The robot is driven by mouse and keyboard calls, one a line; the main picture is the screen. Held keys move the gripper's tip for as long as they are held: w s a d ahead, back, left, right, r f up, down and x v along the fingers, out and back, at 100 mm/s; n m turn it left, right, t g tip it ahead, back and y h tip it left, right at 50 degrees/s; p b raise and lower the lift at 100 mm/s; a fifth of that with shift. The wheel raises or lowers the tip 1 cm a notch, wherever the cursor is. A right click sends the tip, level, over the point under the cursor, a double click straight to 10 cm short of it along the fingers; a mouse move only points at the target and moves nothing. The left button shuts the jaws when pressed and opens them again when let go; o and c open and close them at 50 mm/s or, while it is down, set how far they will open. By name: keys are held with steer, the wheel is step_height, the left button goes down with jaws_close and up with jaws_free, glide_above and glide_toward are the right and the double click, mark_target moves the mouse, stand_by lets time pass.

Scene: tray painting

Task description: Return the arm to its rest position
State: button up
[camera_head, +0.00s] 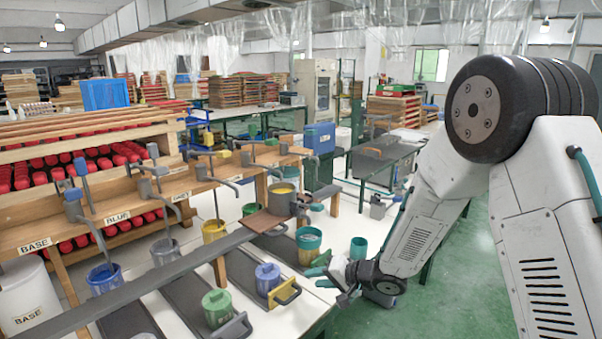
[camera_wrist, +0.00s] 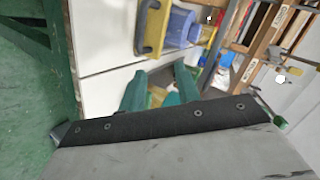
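My arm reaches down from the right in the head view, its white links bent. My gripper (camera_head: 320,272) is beside the right end of the white bench. Its two green fingers also show in the wrist view (camera_wrist: 162,86), spread apart with a gap between them. I see nothing held between them.
A teal cup (camera_head: 358,248) and a teal-and-brown pot (camera_head: 309,240) stand close to my gripper. A wooden rack (camera_head: 150,205) with paint taps stands behind. Green floor (camera_head: 470,270) is open at right.

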steer(key=s+d+r+n+h, duration=0.1)
steer(key=s+d+r+h, duration=0.1)
steer(key=d+h, duration=0.3)
steer(key=s+d+r+g+h, duration=0.1)
steer(key=s+d+r+h, duration=0.15)
steer(key=d, duration=0.55)
steer(key=s+d+r+n+h, duration=0.1)
steer(key=s+d+h, duration=0.25)
steer(key=d, duration=0.25)
steer(key=s+d+r+g, duration=0.1)
steer(key=s+r, duration=0.4)
steer(key=s, duration=0.5)
steer(key=s+r+g, duration=0.1)
steer(key=s+r, duration=0.5)
steer(key=s, duration=0.4)
steer(key=s+d+r+g+y, duration=0.1)
steer(key=s+r+g, duration=0.1)
steer(key=s+r, duration=0.4)
steer(key=s, duration=0.4)
steer(key=shift+d, duration=0.3)
